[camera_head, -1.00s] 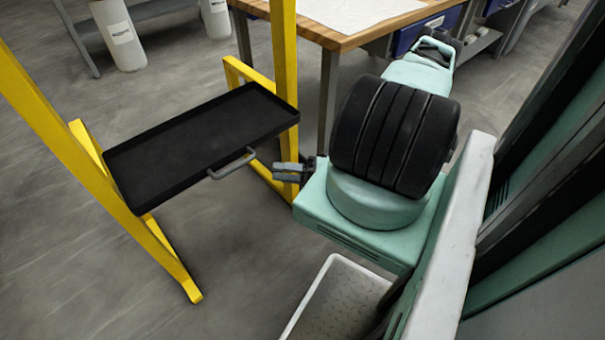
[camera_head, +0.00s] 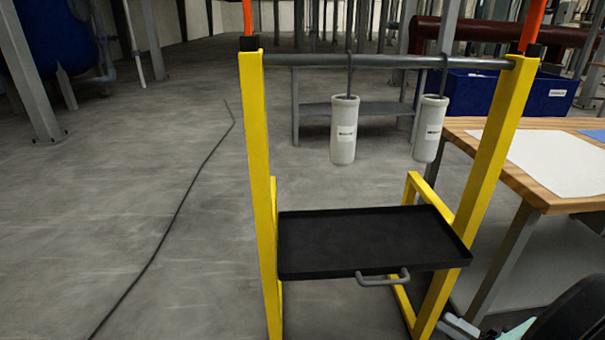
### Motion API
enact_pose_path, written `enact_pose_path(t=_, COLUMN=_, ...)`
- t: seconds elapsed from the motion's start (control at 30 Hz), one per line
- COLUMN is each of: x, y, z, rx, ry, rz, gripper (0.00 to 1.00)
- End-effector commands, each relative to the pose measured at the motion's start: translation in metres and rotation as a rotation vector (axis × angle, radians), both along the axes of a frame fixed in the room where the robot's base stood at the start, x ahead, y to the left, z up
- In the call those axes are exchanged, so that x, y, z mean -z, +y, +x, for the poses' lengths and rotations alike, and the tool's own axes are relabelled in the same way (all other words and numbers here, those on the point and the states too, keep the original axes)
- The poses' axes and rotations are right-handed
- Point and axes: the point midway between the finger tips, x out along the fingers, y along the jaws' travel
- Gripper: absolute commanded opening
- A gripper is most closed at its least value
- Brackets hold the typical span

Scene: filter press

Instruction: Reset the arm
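Only a part of my arm shows, at the bottom right corner of the head view. A dark rounded arm part is cut off by the picture's edge. A small pale piece, which looks like the end of my gripper (camera_head: 460,327), shows beside the lower right post of the yellow stand. Its fingers are too small and cut off to tell open from shut. I see nothing held in it.
A yellow frame (camera_head: 258,160) holds a black tray (camera_head: 360,240) with a grey handle (camera_head: 382,278). Two white cylinders (camera_head: 344,130) (camera_head: 430,128) hang from its top bar. A wooden table (camera_head: 545,190) stands at right. A cable (camera_head: 178,213) crosses open floor at left.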

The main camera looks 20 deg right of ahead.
Motion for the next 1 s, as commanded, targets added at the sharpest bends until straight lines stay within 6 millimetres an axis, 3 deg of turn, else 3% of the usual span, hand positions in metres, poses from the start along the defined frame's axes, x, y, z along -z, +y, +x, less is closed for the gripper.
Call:
enact_pose_path(t=0.13, x=-0.006, y=0.003, z=0.005, rx=-0.051, ry=-0.013, rz=-0.042, gripper=0.34)
enact_pose_path(t=0.23, x=-0.023, y=0.011, z=0.015, rx=-0.186, ry=-0.055, rz=-0.153, gripper=0.34)
enact_pose_path(t=0.47, x=-0.078, y=0.061, z=0.043, rx=-0.694, ry=-0.300, rz=-0.535, gripper=0.34)
enact_pose_path(t=0.77, x=-0.141, y=0.142, z=0.049, rx=-1.356, ry=-0.860, rz=-0.953, gripper=0.34)
enact_pose_path(t=1.0, x=-0.184, y=0.203, z=0.034, rx=-1.809, ry=-1.505, rz=-1.158, gripper=0.34)
